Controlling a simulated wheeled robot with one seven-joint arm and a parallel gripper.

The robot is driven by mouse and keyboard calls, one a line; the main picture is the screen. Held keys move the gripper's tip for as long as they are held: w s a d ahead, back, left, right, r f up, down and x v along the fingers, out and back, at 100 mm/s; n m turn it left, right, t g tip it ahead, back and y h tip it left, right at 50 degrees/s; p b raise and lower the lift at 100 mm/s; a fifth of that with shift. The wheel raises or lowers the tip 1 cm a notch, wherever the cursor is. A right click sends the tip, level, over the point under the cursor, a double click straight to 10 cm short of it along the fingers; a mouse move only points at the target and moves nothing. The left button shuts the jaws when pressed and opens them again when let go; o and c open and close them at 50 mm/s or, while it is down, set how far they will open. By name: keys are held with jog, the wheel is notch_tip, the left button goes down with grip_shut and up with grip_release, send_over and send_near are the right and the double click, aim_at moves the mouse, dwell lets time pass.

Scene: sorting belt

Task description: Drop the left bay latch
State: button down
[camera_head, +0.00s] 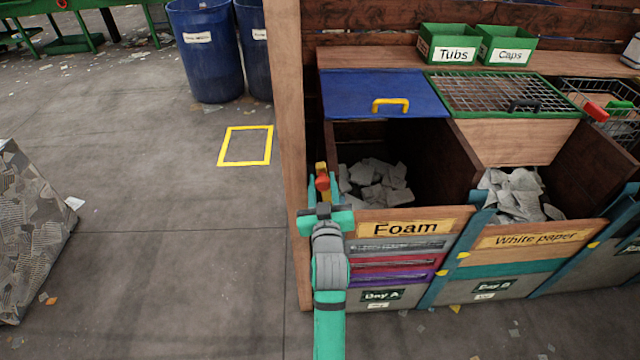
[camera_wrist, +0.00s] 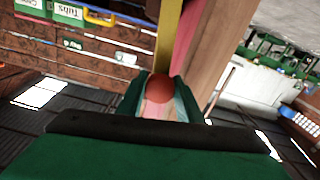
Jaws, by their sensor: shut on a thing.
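The left bay latch (camera_head: 320,170) is a yellow bar with a red ball knob (camera_head: 322,183), at the left front corner of the Foam bay beside a wooden post. My gripper (camera_head: 324,190) is shut on the red knob. In the wrist view the knob (camera_wrist: 159,88) sits between the two green fingers (camera_wrist: 156,100), and the yellow bar (camera_wrist: 168,40) runs up from behind it. The bar looks upright in the head view. Its pivot is hidden.
The Foam bay's front board (camera_head: 405,227) is right of my gripper. A blue lid (camera_head: 350,92) with a yellow handle lies above the bay. The wooden post (camera_head: 287,130) stands close on the left. Open floor (camera_head: 180,230) lies further left.

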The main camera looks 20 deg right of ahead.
jog(key=shift+s+d+m, duration=0.2)
jog(key=shift+d+m, duration=0.5)
jog(key=shift+s+d+f+m, duration=0.6)
jog(key=shift+d+f+m, duration=1.6)
jog(key=shift+m, duration=0.9)
jog(key=shift+s+d+f+m, duration=0.65)
jog(key=shift+d+f+m, duration=1.6)
jog(key=shift+m, duration=0.85)
jog(key=shift+s+d+f+m, duration=0.6)
jog(key=shift+d+f+m, duration=1.6)
jog(key=shift+m, duration=0.9)
jog(key=shift+a+f, duration=0.15)
jog(key=shift+f, duration=0.05)
jog(key=c, duration=1.3)
grip_release()
jog(key=shift+o, duration=0.2)
jog(key=shift+s+r, duration=0.1)
jog(key=v, duration=1)
jog(key=shift+s, duration=0.35)
